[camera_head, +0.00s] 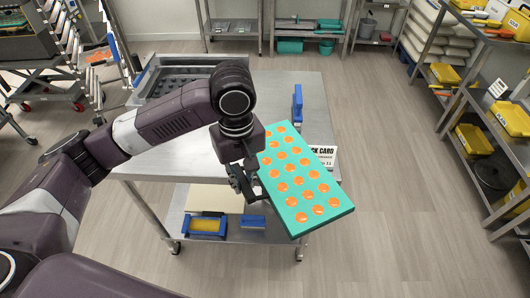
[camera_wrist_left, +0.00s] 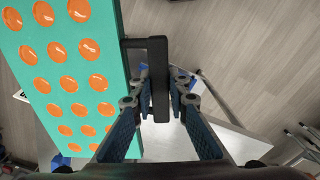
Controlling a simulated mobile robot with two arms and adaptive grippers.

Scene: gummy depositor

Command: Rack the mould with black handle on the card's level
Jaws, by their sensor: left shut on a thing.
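The mould (camera_head: 305,185) is a flat teal slab with rows of round orange gummies. My left gripper (camera_head: 248,186) is shut on its black handle, which shows clearly in the left wrist view (camera_wrist_left: 159,72) between the two fingers (camera_wrist_left: 160,92). The mould (camera_wrist_left: 65,70) is held in the air past the front right corner of the steel table, tilted in the head view. A white card (camera_head: 325,156) stands behind the mould, partly hidden; "CK CARD" and an "11" can be read. My right gripper is not in view.
The steel table (camera_head: 190,158) carries a grey tray (camera_head: 178,80) and a blue item (camera_head: 297,103). A blue-and-yellow box (camera_head: 205,226) sits on its lower shelf. Metal racks on wheels (camera_head: 82,68) stand at the left. Shelves with yellow bins (camera_head: 473,138) line the right. Floor between is clear.

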